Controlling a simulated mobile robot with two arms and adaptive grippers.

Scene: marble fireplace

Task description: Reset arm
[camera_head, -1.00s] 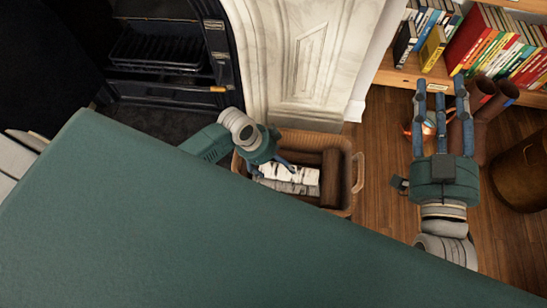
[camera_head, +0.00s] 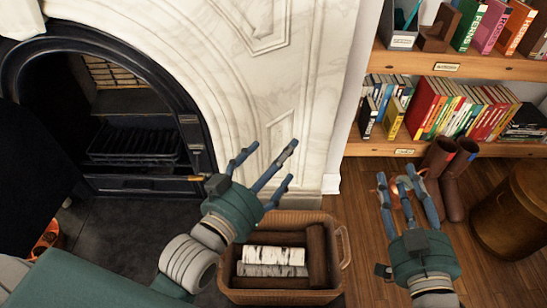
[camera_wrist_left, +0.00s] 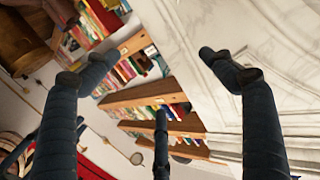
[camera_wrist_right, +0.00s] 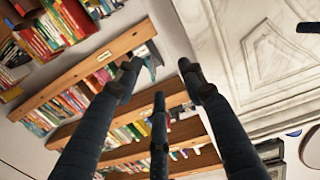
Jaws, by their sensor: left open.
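My left gripper (camera_head: 268,160) is in the head view, above and behind the wicker basket, in front of the marble surround. Its blue fingers are spread apart and empty. In the left wrist view the same gripper (camera_wrist_left: 154,58) shows a wide gap with nothing between the fingers. My right gripper (camera_head: 396,176) is at the right of the head view, over the wooden floor and to the right of the basket. Its fingers point away and stand apart. The right wrist view shows the right gripper (camera_wrist_right: 160,66) with an empty gap.
A wicker basket (camera_head: 283,216) with birch and brown logs stands on the floor below my left gripper. Behind are a marble surround (camera_head: 250,70) and a black fireplace (camera_head: 130,180). Brown boots (camera_head: 453,190), a round brown container (camera_head: 512,215) and bookshelves (camera_head: 375,146) are at the right.

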